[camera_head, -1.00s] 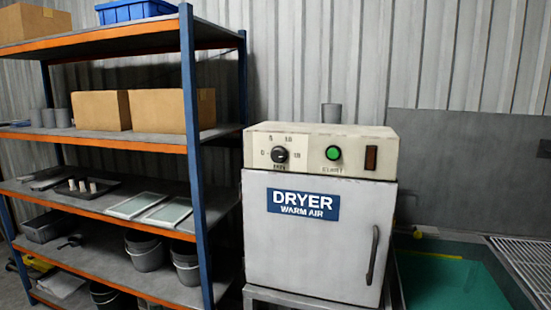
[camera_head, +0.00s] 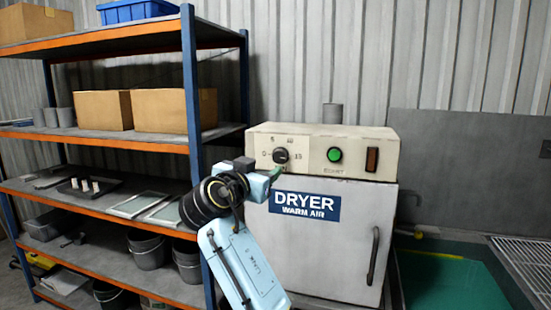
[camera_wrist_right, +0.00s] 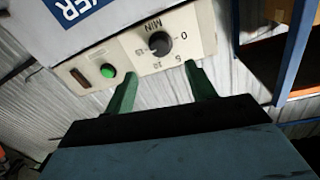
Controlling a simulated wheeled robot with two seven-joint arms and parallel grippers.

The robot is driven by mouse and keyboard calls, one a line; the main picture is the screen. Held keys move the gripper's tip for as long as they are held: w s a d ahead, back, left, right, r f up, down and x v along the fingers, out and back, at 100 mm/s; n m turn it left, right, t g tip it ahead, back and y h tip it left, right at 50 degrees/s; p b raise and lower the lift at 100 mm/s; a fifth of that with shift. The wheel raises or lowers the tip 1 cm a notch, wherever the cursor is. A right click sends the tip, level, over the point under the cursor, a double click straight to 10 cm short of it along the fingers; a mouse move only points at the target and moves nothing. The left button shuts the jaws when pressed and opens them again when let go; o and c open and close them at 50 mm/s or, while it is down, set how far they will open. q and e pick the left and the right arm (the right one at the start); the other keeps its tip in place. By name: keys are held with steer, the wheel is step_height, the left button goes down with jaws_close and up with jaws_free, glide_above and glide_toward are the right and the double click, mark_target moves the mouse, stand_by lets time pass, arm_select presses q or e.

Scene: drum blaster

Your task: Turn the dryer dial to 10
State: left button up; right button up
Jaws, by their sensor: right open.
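The dryer dial (camera_head: 281,155) is a round black knob on the cream control panel, with numbers around it. It also shows in the right wrist view (camera_wrist_right: 159,43), with 0, 5, 10 and 15 marked and MIN on one side. I cannot make out for certain where its pointer stands. My right gripper (camera_head: 273,173) is in front of the panel, just below the dial in the head view. In the right wrist view its two green fingers (camera_wrist_right: 162,72) are spread wide with nothing between them, and the dial lies beyond their tips, apparently untouched. My left gripper is out of view.
A green button (camera_head: 334,154) and a dark red-brown switch (camera_head: 372,159) sit right of the dial. The dryer door (camera_head: 318,250) is below, with a vertical handle (camera_head: 373,255). A shelf rack with a blue post (camera_head: 192,100) stands close on the left.

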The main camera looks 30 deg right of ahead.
mark_target(278, 158)
steer(key=p+x, duration=0.1)
steer(key=x, duration=0.8)
steer(key=shift+w+d+f, duration=0.1)
steer(key=shift+w, duration=0.05)
steer(key=c, duration=1)
steer(key=shift+o, duration=0.2)
